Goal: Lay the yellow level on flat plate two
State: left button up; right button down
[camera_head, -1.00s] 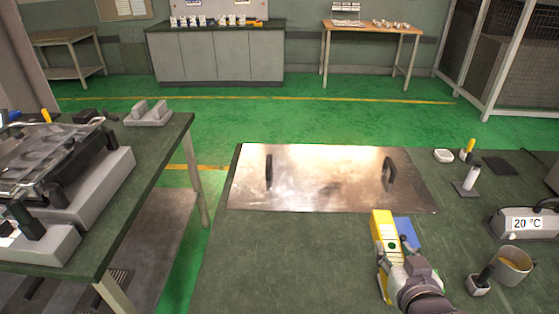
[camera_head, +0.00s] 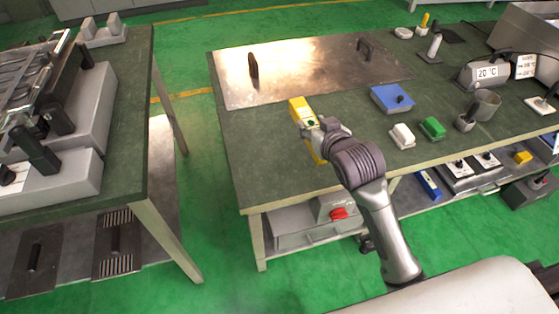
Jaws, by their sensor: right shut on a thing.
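A shiny metal flat plate (camera_head: 305,74) with two dark upright handles lies on the green-topped table; I cannot read a number on it. My right gripper (camera_head: 314,127) is shut on the yellow level (camera_head: 300,108). The level is at the plate's front edge, left of the blue block; its height above the table is hard to tell. The gripper and wrist hide part of the level. My left gripper is not in view.
A blue block (camera_head: 392,99), a white block (camera_head: 402,136) and a green block (camera_head: 432,128) stand right of my arm. A cup (camera_head: 486,104) and a 20 °C display unit (camera_head: 487,73) are farther right. Another table (camera_head: 140,120) with grey equipment stands left, across a floor gap.

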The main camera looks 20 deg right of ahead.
jog(key=w+d+f+b, duration=0.4)
jog(key=w+f, duration=0.2)
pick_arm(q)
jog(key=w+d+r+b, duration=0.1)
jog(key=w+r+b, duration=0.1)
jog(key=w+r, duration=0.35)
pick_arm(e)
jog(key=b, duration=0.3)
send_over(281, 153)
jog(key=shift+m, duration=0.3)
jog(key=f, duration=0.7)
jog(key=shift+d+f, duration=0.35)
jog(key=shift+w+a+f, duration=0.1)
jog(key=shift+a+f, duration=0.2)
jog(key=shift+a, duration=0.15)
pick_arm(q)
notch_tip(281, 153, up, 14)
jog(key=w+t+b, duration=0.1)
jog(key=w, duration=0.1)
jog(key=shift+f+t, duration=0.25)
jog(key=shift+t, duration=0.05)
pick_arm(e)
jog(key=shift+f, duration=1.9)
jog(key=shift+f, duration=0.1)
jog(key=c, duration=0.6)
grip_release()
jog(key=shift+f, duration=0.1)
